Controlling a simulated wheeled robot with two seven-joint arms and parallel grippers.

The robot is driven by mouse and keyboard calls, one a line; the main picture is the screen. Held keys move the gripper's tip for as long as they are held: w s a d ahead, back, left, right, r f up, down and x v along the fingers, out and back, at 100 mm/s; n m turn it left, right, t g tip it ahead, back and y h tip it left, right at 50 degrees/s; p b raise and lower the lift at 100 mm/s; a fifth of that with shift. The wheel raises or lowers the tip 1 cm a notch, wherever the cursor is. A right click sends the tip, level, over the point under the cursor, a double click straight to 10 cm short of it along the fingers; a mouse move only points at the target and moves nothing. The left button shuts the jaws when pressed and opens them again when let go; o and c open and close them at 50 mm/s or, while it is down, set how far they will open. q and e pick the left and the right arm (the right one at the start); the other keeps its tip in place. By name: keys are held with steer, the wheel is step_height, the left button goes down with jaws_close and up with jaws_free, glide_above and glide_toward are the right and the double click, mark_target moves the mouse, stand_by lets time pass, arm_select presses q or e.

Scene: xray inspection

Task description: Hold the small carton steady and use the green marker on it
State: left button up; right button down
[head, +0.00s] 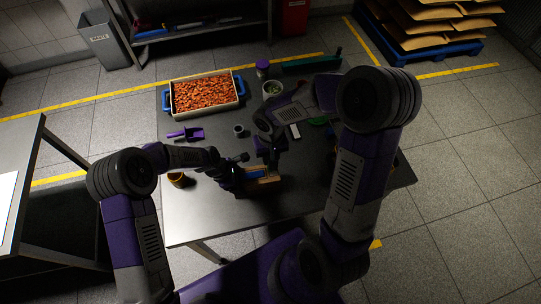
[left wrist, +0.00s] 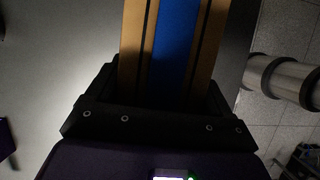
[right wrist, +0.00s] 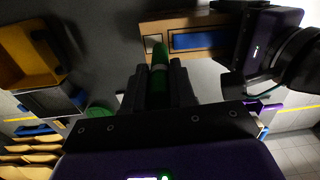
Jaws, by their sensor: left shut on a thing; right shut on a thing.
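The small carton (head: 262,174) is brown with a blue panel and lies near the front middle of the table. My left gripper (head: 240,178) is shut on its left end. In the left wrist view the carton (left wrist: 130,45) runs up from between the fingers. My right gripper (right wrist: 160,88) is shut on the green marker (right wrist: 160,58), which points at the carton (right wrist: 185,24). The marker's tip is close to a pale square (right wrist: 153,42) beside the blue panel; I cannot tell whether it touches. In the head view my right gripper (head: 268,150) is above the carton, dark and partly hidden.
A tray of orange pieces (head: 240,88) stands at the back left, with a purple scoop (head: 187,134) before it. A small cup (head: 239,130), an amber jar (head: 178,179) and a bowl (head: 272,88) stand around. The table's front left (head: 200,220) is clear.

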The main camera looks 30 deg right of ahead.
steer(key=shift+f, duration=0.7)
stand_by(0.6)
steer(key=shift+d, duration=0.1)
steer(key=shift+s+d, duration=0.2)
steer(key=shift+d, duration=0.3)
steer(key=shift+s+d, duration=0.15)
steer(key=shift+d, duration=0.3)
steer(key=shift+a, duration=0.1)
steer(key=shift+w+a, duration=0.2)
steer(key=shift+a, duration=0.3)
steer(key=shift+w+a, duration=0.15)
steer(key=shift+a, duration=0.3)
steer(key=shift+d, duration=0.1)
steer(key=shift+s+d, duration=0.3)
steer(key=shift+d, duration=0.65)
steer(key=shift+a, duration=0.1)
